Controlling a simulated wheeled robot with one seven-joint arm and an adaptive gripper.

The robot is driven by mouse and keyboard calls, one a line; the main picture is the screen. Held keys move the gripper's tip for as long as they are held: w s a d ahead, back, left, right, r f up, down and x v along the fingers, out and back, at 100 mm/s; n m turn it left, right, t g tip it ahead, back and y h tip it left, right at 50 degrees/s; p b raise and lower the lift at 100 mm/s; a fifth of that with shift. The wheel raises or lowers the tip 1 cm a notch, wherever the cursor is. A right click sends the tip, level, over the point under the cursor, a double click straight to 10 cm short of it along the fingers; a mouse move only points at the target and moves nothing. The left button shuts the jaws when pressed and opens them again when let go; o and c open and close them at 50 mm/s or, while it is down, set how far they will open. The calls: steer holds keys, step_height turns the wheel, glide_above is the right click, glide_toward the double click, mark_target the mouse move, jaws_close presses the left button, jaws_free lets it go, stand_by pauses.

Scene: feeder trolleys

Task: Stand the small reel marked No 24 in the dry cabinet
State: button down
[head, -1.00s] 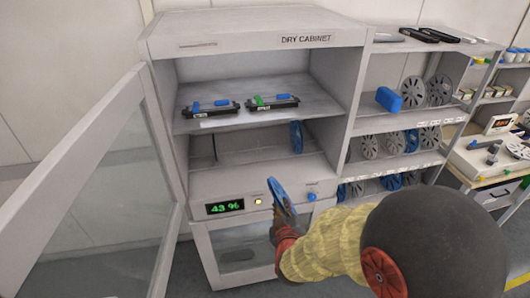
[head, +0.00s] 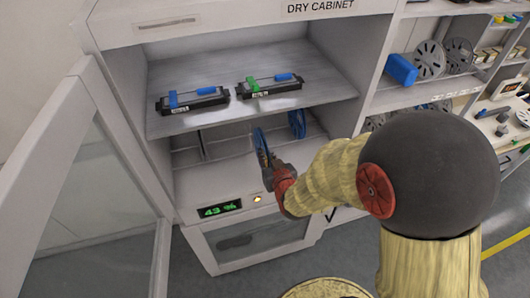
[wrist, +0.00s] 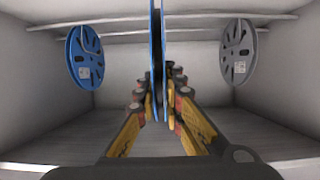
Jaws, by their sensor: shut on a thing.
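My gripper (head: 272,168) is shut on a blue reel (head: 262,148), held upright at the mouth of the lower bay of the dry cabinet (head: 240,20). In the wrist view the held reel (wrist: 157,45) is edge-on between the fingers (wrist: 160,84); no marking on it can be read. A second blue reel (head: 297,124) stands in the bay to the right of the held one in the head view. The wrist view shows a blue reel (wrist: 84,57) at left and a grey reel (wrist: 238,52) at right, both apart from the held reel.
The cabinet's glass door (head: 85,190) stands open at the left. A humidity display (head: 219,210) sits below. Racks with reels (head: 430,60) stand at right.

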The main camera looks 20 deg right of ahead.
steer(key=shift+w, duration=0.55)
steer(key=shift+s+b, duration=0.1)
steer(key=shift+b, duration=0.55)
steer(key=w+r+b+x, duration=0.1)
steer(key=r+x, duration=0.2)
steer(key=x, duration=1.2)
steer(key=shift+w+r+b, duration=0.2)
steer(key=shift+w+b, duration=0.1)
steer(key=shift+b, duration=0.1)
steer(key=shift+a+f+b, duration=0.1)
steer(key=shift+f+b, duration=0.05)
steer(key=shift+b, duration=0.3)
stand_by(0.5)
steer(key=c, duration=2)
jaws_free()
steer(key=shift+s, duration=0.1)
steer(key=shift+o, duration=0.9)
